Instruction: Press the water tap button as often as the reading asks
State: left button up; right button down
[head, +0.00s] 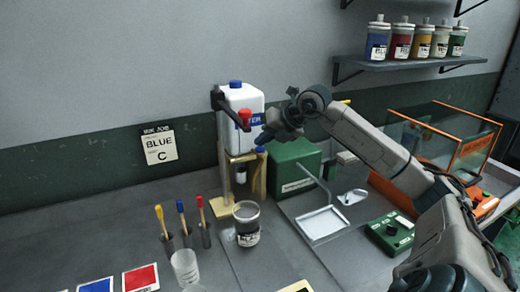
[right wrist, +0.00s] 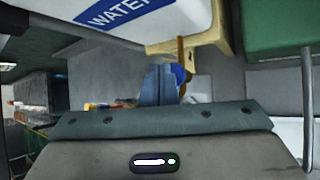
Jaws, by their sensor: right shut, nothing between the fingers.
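The white water tank (head: 240,102), with a blue cap and a blue label, sits on a wooden stand (head: 257,176) near the wall; the tank's label also shows in the right wrist view (right wrist: 122,12). A small blue part (head: 260,149), which looks like the tap button, is at the stand's right front. It shows partly behind the fingers in the right wrist view (right wrist: 180,73). My right gripper (head: 264,138) is shut and empty, close above the blue part; I cannot tell if they touch. A card (head: 159,144) on the wall reads "BLUE C". My left gripper is out of view.
A labelled jar (head: 246,222) stands in front of the stand. Several coloured sticks stand in holders at left, near a clear cup (head: 185,266). A green box (head: 294,168) is close to the right of the stand. An orange-framed glass case (head: 440,150) stands at right.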

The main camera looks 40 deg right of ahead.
aim_at(263, 150)
jog(key=shift+f+b, duration=0.55)
jog(key=shift+f, duration=0.05)
dwell(0.4)
jog(key=shift+r, duration=0.15)
jog(key=shift+r+p, duration=0.85)
jog(key=shift+r, duration=0.15)
notch_tip(263, 150, up, 5)
jog(key=p, duration=0.4)
dwell(0.4)
dwell(2.1)
